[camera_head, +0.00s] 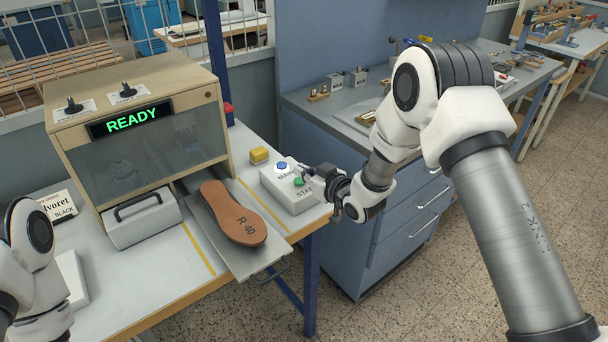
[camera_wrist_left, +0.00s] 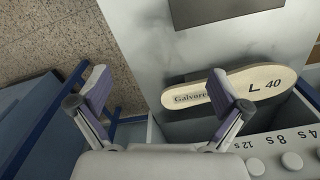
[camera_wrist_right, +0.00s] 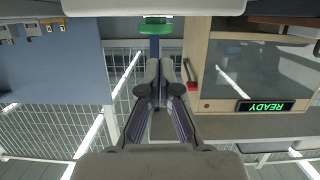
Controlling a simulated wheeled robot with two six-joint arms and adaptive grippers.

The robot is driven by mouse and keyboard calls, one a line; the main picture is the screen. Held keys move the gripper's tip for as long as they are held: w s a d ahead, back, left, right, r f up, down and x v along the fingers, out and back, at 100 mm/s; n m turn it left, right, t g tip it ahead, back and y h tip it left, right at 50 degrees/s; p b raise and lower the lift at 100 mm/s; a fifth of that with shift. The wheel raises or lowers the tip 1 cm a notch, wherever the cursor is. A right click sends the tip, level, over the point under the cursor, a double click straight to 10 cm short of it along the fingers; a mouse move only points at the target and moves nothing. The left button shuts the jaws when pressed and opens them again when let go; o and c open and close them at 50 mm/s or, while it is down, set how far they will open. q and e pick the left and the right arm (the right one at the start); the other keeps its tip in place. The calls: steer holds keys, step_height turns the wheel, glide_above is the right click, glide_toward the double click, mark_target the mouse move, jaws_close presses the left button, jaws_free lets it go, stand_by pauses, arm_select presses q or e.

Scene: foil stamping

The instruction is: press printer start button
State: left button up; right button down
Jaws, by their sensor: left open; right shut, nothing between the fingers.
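The printer (camera_head: 140,135) is a wooden-framed box whose display (camera_head: 131,120) reads READY in green. To its right a pale button box (camera_head: 292,198) carries a lit blue button (camera_head: 282,166) labelled MAIN and a green button (camera_head: 299,182), its label partly hidden by my gripper. My right gripper (camera_head: 309,170) is shut and empty, its fingertips close to the green button. In the right wrist view the green button (camera_wrist_right: 155,26) lies just beyond the fingertips; contact cannot be told. My left gripper (camera_wrist_left: 165,92) is open and empty, near an insole (camera_wrist_left: 238,90) marked L 40.
A brown insole (camera_head: 234,213) marked R 40 lies on the tray (camera_head: 268,262) projecting from the printer. A yellow block (camera_head: 259,155) sits behind the button box. A blue drawer cabinet (camera_head: 385,225) stands to the right. A GALVORET BLACK label (camera_head: 60,206) is at left.

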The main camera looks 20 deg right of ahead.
mark_target(300, 182)
step_height(300, 182, down, 2)
steer(key=shift+d+f, duration=0.1)
